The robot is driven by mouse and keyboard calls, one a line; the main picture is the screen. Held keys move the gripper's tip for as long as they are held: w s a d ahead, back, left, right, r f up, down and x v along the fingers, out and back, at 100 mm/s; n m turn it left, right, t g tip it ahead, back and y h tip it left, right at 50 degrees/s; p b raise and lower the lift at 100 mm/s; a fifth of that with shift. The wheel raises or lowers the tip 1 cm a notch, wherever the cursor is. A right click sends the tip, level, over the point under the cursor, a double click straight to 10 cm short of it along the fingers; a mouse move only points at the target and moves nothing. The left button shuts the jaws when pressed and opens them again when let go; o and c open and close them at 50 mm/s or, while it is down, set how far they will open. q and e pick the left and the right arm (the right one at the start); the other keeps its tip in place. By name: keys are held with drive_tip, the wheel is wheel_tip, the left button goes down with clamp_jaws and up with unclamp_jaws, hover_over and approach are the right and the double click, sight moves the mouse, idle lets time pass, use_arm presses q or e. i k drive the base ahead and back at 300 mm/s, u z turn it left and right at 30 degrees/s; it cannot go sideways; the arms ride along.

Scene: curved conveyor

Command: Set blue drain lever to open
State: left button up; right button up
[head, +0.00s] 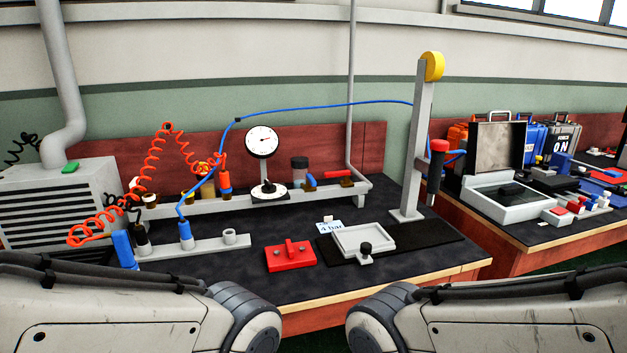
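A small blue lever (310,181) stands on the grey manifold bar (385,185) at the back of the dark bench, beside a red lever (338,174) on its right. The blue lever looks tilted, but it is too small to tell its exact setting. A round white gauge (262,140) stands on the bar to the left of it. Only links of my two arms show along the bottom edge. Neither of my grippers is in view, and nothing touches the lever.
A red block (290,256), a grey tray (350,238) with a black knob and a "4 bar" card (329,227) lie in front. A post (418,150) with a hanging red-and-black tool stands at right. Coiled orange hose (150,165) and blue hose (330,105) cross the left and back.

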sight(311, 182)
drive_tip(key=z, duration=1.15)
drive_tip(key=i, duration=0.75)
drive_tip(key=u, duration=2.05)
